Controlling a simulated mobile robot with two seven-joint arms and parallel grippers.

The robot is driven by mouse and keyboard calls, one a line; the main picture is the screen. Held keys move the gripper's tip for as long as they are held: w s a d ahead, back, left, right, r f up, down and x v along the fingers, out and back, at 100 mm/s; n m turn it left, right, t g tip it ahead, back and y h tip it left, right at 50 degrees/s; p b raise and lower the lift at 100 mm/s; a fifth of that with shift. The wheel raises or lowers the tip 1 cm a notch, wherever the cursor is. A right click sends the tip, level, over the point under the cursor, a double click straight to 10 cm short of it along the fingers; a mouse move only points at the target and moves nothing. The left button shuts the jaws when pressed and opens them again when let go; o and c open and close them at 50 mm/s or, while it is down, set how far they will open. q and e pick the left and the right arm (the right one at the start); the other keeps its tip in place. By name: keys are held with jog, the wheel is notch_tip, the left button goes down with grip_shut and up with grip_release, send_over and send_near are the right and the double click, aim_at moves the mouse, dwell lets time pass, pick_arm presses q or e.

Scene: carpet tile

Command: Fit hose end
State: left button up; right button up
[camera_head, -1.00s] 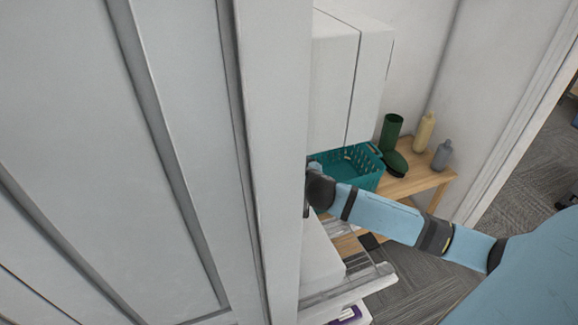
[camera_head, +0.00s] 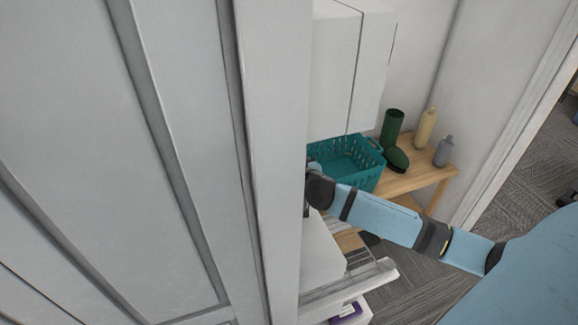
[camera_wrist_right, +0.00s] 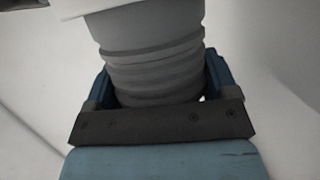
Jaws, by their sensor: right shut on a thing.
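A grey ribbed hose end (camera_wrist_right: 150,50) fills the top middle of the right wrist view. My right gripper (camera_wrist_right: 157,80) is shut on it, with a blue finger on either side. A pale rim or surface (camera_wrist_right: 105,6) crosses the hose's upper end; I cannot tell whether the hose is seated in it or only in front of it. In the head view my right arm reaches in from the right, and its gripper is hidden behind the tall white panel. My left gripper is not in view.
A tall white panel (camera_head: 200,120) blocks the left half of the head view. White cabinet boxes (camera_head: 350,60) stand behind it. Below is an open white drawer (camera_head: 350,285).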

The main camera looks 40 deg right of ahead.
jog(key=shift+f+b, duration=0.3)
jog(key=shift+f, duration=0.15)
jog(key=o, duration=0.9)
jog(key=shift+s+a, duration=0.1)
jog(key=shift+s, duration=0.3)
jog(key=b+v, duration=0.2)
jog(key=v, duration=1.1)
jog(key=shift+r, duration=0.25)
